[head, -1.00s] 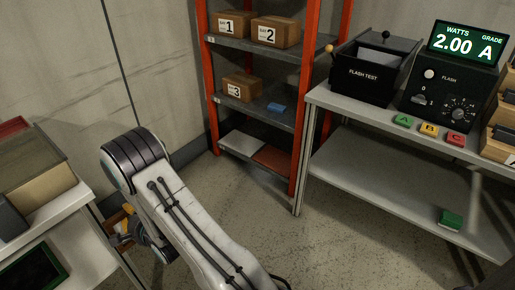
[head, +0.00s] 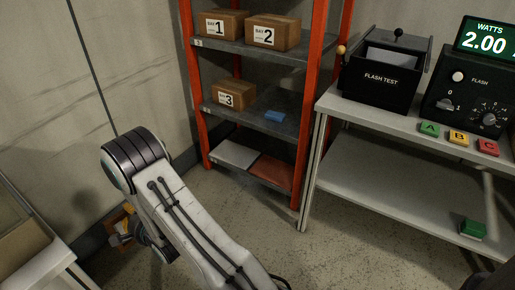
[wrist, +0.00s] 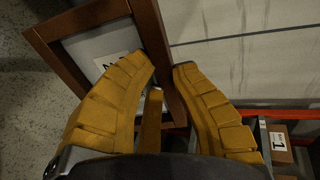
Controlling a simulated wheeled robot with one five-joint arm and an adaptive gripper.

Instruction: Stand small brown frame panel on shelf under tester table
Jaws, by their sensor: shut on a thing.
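The brown frame panel (wrist: 150,30) has a dark brown rim around a pale grey face with a white label, partly covered by a finger. My gripper (wrist: 164,72) is shut on one rim bar, between its yellow-brown fingers. In the head view my gripper (head: 124,234) hangs low at the left, mostly behind my arm. The panel is hardly visible there. The tester table (head: 400,122) stands at the right, well apart from my gripper. Its lower shelf (head: 385,190) is mostly bare, with a green block (head: 472,229) near the right.
An orange-post rack (head: 309,110) stands left of the tester table, holding several boxes and a blue item (head: 275,117). A flash test box (head: 380,80) and a tester (head: 468,100) stand on the tabletop. Another table (head: 50,262) is at the lower left. Floor before the rack is clear.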

